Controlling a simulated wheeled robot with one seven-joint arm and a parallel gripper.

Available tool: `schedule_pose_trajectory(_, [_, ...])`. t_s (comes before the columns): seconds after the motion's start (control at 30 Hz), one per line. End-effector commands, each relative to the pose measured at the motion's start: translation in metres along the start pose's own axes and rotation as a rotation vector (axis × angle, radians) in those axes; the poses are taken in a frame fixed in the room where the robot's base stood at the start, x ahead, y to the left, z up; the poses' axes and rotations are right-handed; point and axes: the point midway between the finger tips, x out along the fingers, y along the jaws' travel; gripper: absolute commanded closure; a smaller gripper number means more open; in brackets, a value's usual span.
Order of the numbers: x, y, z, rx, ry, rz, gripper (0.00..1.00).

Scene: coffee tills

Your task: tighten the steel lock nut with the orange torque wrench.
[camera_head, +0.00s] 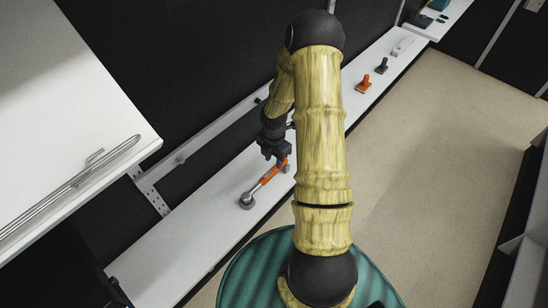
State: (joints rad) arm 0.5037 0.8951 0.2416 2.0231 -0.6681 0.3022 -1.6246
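The orange torque wrench (268,178) lies along the long white counter, slanting down-left. A round grey steel piece (247,201) sits at its lower-left end and looks like the lock nut or the wrench head over it; I cannot tell which. My gripper (273,156) is black, points down and is right at the upper end of the orange handle, overlapping it in this view. A small grey part (287,169) shows beside that end. The fingers are small and dark, so whether they are closed on the handle cannot be made out.
Farther up the white counter (202,218) stand another orange tool (364,84), a dark tool (381,67) and a pale object (402,46). A white table (60,110) with metal rods (75,183) is at left. The beige floor (430,170) at right is clear.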

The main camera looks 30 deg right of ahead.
Motion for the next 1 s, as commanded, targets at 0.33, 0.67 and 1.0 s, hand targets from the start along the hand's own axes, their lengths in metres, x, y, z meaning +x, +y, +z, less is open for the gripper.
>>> schedule_pose_trajectory(0.33, [0.043,0.000,0.000,0.000,0.000,0.000,0.65])
schedule_pose_trajectory(0.67, [0.059,0.000,0.000,0.000,0.000,0.001,0.70])
schedule_pose_trajectory(1.0, [0.054,0.000,0.000,0.000,-0.001,0.001,1.00])
